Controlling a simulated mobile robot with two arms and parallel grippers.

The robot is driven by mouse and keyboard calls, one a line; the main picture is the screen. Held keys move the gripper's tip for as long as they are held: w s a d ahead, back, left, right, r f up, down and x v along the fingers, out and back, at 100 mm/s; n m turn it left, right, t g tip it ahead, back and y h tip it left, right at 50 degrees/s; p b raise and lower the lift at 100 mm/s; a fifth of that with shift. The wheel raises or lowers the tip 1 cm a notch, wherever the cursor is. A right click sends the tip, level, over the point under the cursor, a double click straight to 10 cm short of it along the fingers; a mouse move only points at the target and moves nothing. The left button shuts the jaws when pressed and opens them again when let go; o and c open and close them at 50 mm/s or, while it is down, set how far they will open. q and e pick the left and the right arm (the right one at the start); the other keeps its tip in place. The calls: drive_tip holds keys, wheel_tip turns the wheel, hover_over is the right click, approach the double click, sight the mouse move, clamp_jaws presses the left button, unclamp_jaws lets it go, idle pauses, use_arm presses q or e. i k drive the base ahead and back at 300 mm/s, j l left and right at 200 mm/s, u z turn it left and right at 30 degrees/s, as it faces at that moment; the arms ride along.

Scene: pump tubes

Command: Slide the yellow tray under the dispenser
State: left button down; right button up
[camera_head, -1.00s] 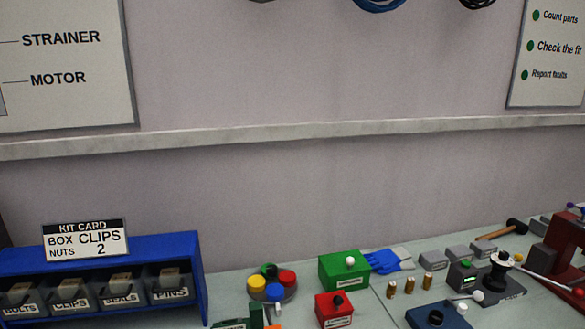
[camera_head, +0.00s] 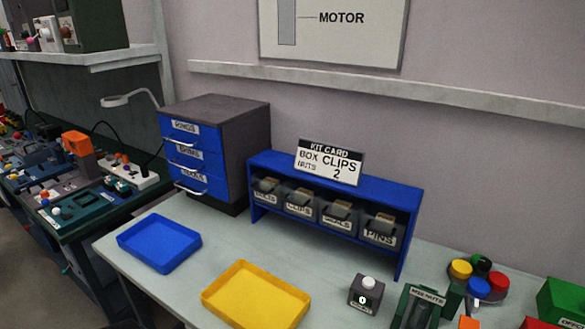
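The yellow tray (camera_head: 232,311) is a shallow, empty rectangular tray on the pale bench top, near the front edge at the lower middle of the head view. The dispenser is probably the blue rack (camera_head: 264,222) behind it, with labelled clear bins for clips, pins and other parts and a kit card on top reading "BOX CLIPS 2, NUTS". The tray lies in front of the rack and apart from it. Neither of my grippers is in view.
A blue tray (camera_head: 160,243) lies left of the yellow one. A drawer cabinet (camera_head: 218,152) stands behind. A small grey box with a white knob (camera_head: 366,293) and a dark green device (camera_head: 418,308) stand to the right. Bare bench top lies between the yellow tray and the rack.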

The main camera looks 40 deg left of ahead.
sight(246, 295)
drive_tip(key=u, duration=1.65)
